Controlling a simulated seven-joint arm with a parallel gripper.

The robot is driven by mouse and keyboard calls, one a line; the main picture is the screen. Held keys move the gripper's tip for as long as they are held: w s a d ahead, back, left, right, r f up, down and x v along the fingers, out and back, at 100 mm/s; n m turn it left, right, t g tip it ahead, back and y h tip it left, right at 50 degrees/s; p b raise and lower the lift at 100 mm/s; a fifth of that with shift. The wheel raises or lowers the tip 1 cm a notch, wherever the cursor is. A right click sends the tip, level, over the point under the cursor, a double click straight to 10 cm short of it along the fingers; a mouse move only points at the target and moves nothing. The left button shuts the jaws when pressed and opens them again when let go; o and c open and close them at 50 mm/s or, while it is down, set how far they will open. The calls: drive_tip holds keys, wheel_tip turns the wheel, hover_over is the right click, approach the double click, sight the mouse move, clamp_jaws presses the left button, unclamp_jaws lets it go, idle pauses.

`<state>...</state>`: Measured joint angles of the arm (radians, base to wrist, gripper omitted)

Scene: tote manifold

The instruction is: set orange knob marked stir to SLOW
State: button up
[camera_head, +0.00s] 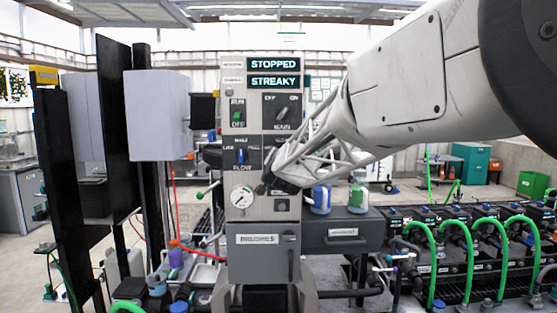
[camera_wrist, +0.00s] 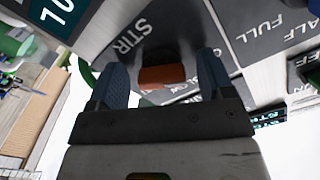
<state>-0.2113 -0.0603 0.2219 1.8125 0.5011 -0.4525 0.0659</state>
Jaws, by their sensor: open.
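The orange knob (camera_wrist: 162,77) shows in the wrist view on a dark plate (camera_wrist: 145,40) marked STIR. Another label on the plate, below the knob, is partly covered and hard to read. My gripper (camera_wrist: 163,72) is open, with one blue-grey finger on each side of the knob and gaps between. Which mark the knob points to I cannot tell. In the head view my gripper (camera_head: 265,187) is at the lower right part of the grey control panel (camera_head: 229,208), and the orange knob is hidden behind it.
A grey box (camera_head: 157,115) stands left; green hoses (camera_head: 420,240) lie right.

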drive_tip(key=c, duration=0.9)
drive_tip(key=shift+m, duration=0.3)
drive_tip(key=m, duration=1.1)
drive_tip(key=shift+a+r, duration=0.15)
drive_tip(key=shift+r, duration=0.15)
drive_tip(key=o, duration=0.9)
